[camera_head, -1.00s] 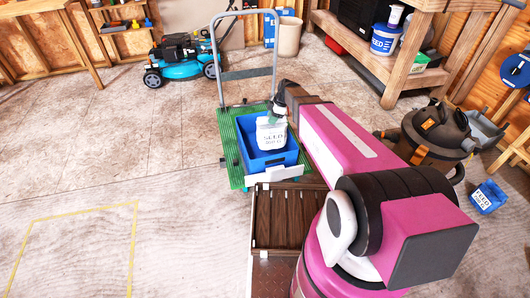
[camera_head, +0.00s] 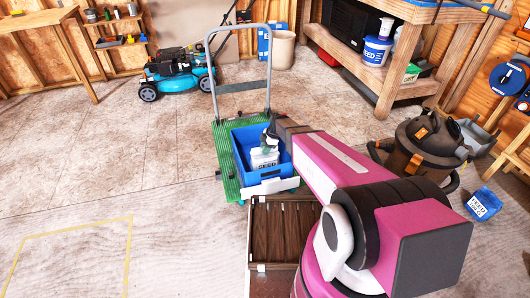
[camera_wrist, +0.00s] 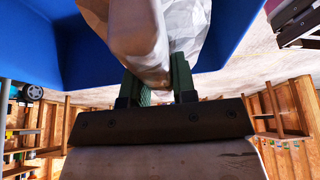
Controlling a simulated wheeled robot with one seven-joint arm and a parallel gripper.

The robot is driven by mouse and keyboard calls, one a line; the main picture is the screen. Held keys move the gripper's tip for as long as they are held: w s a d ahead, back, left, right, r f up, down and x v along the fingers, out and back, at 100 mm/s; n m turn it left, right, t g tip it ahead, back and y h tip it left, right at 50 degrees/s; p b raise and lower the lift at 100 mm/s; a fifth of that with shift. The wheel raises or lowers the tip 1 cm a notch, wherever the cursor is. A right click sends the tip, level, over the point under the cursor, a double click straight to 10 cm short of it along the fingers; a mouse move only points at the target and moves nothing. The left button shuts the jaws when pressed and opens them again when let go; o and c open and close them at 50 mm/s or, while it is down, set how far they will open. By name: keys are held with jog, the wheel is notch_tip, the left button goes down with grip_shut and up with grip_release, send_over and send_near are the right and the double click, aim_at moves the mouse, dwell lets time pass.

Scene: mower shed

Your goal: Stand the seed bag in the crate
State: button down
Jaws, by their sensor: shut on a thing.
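The white seed bag (camera_head: 265,160), with dark lettering on its front, is upright inside the blue crate (camera_head: 243,172) in the head view. The crate stands on a green flatbed trolley (camera_head: 225,165). My gripper (camera_head: 268,141) reaches in from above right and is shut on the top of the bag. In the wrist view, the bag (camera_wrist: 150,35) is pinched between the green fingers of my gripper (camera_wrist: 157,82), with blue crate walls (camera_wrist: 85,50) on both sides. The bag's bottom is hidden, so I cannot tell whether it touches the crate floor.
The trolley's grey handle (camera_head: 240,87) rises behind the crate. A blue mower (camera_head: 175,72) stands at the back. A shop vacuum (camera_head: 428,145) and a small blue container (camera_head: 484,204) are at the right. A wooden workbench (camera_head: 385,65) is behind them. The left floor is clear.

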jog(key=shift+f, duration=1.15)
jog(key=c, duration=0.9)
grip_release()
